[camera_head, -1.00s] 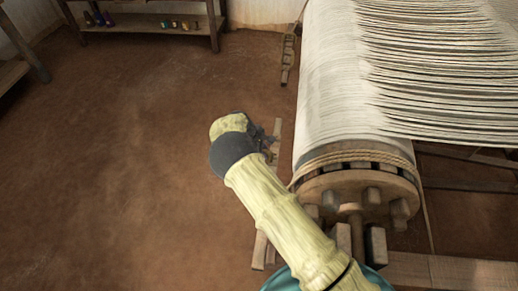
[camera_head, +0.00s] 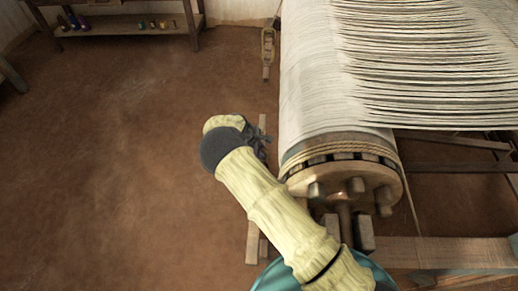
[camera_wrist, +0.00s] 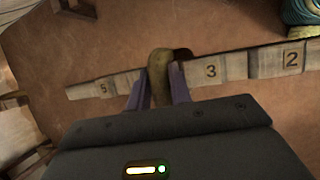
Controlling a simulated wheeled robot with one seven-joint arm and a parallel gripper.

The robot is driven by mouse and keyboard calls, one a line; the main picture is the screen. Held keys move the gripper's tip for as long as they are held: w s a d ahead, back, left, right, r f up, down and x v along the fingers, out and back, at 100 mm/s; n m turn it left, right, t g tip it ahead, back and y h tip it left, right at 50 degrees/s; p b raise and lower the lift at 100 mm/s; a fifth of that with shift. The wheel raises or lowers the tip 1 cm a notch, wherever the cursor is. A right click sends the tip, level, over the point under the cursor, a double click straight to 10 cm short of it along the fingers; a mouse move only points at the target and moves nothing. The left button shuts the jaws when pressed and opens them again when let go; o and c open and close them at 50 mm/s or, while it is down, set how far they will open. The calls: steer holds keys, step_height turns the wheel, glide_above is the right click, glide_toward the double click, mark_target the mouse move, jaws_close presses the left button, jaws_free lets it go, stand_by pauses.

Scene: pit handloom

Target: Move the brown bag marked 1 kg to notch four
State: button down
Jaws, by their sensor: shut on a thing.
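In the wrist view my gripper (camera_wrist: 158,88) is shut on an olive-brown thing, seemingly the neck of the brown bag (camera_wrist: 160,64). No 1 kg mark shows. The numbered wooden bar (camera_wrist: 235,66) runs behind the fingers, with 5 to their left and 3 and 2 to their right. The held thing and the fingers cover the stretch between 5 and 3, so notch four is hidden. I cannot tell whether the bag touches the bar. In the head view my gripper (camera_head: 256,141) is a dark shape beside the bar (camera_head: 253,228), with its load hidden.
The loom's warp roller (camera_head: 345,180) with pegs stands close to the right of my arm. A wooden piece with rope (camera_head: 268,46) is beyond the gripper. A low shelf with spools (camera_head: 120,26) stands at the back.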

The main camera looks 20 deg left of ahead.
steer(key=shift+w+f, duration=0.1)
steer(key=shift+f, duration=0.15)
steer(key=shift+f+b, duration=0.25)
steer(key=shift+b, duration=0.05)
stand_by(0.7)
steer(key=c, duration=1.2)
jaws_free()
steer(key=shift+c, duration=0.2)
steer(key=shift+o, duration=0.3)
steer(key=shift+f, duration=0.1)
steer(key=v, duration=1.7)
steer(key=shift+r+b, duration=0.25)
steer(key=shift+b, duration=0.1)
steer(key=shift+s, duration=0.25)
